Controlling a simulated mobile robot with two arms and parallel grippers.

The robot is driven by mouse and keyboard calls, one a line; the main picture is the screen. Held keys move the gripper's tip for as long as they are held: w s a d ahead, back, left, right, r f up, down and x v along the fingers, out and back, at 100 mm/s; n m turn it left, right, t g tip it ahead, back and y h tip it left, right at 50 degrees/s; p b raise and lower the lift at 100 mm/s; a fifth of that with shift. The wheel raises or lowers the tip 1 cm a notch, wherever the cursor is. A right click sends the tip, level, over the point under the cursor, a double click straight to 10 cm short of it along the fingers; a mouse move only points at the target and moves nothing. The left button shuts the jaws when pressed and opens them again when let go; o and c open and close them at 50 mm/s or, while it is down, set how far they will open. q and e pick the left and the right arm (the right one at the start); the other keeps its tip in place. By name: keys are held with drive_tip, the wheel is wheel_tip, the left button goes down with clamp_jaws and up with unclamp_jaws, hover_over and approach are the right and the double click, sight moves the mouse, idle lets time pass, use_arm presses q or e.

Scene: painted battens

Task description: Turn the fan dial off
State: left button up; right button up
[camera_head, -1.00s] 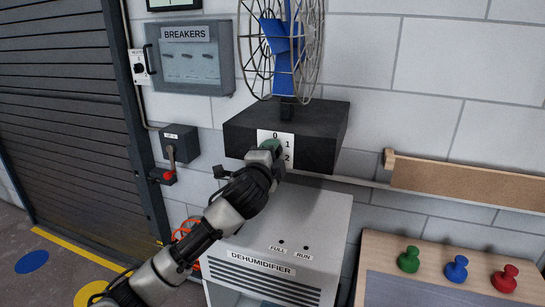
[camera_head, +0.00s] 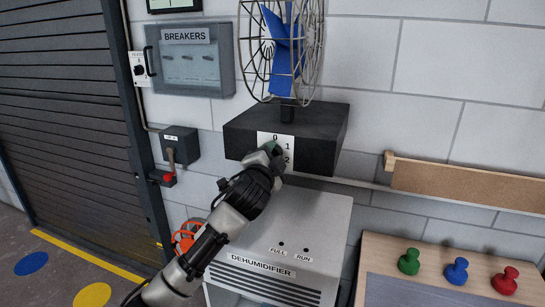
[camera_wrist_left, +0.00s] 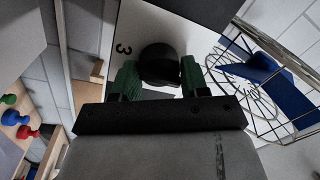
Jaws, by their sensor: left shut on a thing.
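The blue-bladed fan (camera_head: 285,45) in its wire cage stands on a black box (camera_head: 318,135) fixed at the wall. A white dial plate (camera_head: 289,141) on the box front shows 0, 1 and 2; a 3 shows in the left wrist view. My left gripper (camera_head: 271,150) is at this plate and covers the dial in the head view. In the left wrist view the dark round dial (camera_wrist_left: 160,60) sits between the green fingertips, and the left gripper (camera_wrist_left: 159,77) is shut on it. The dial's pointer mark cannot be made out. My right gripper is out of view.
A dehumidifier (camera_head: 285,235) stands below the fan box. A breaker box (camera_head: 190,58) and a red-handled lever switch (camera_head: 178,148) are on the wall to the left. A bench with green, blue and red knobs (camera_head: 456,270) is at the lower right.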

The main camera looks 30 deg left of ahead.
use_arm(q)
drive_tip(key=shift+f, duration=0.25)
drive_tip(key=o, duration=0.9)
drive_tip(key=shift+r, duration=0.1)
drive_tip(key=shift+s, duration=0.1)
drive_tip(key=b+v, duration=0.3)
drive_tip(key=v, duration=0.7)
drive_tip(key=shift+s+d, duration=0.1)
drive_tip(key=shift+s, duration=0.2)
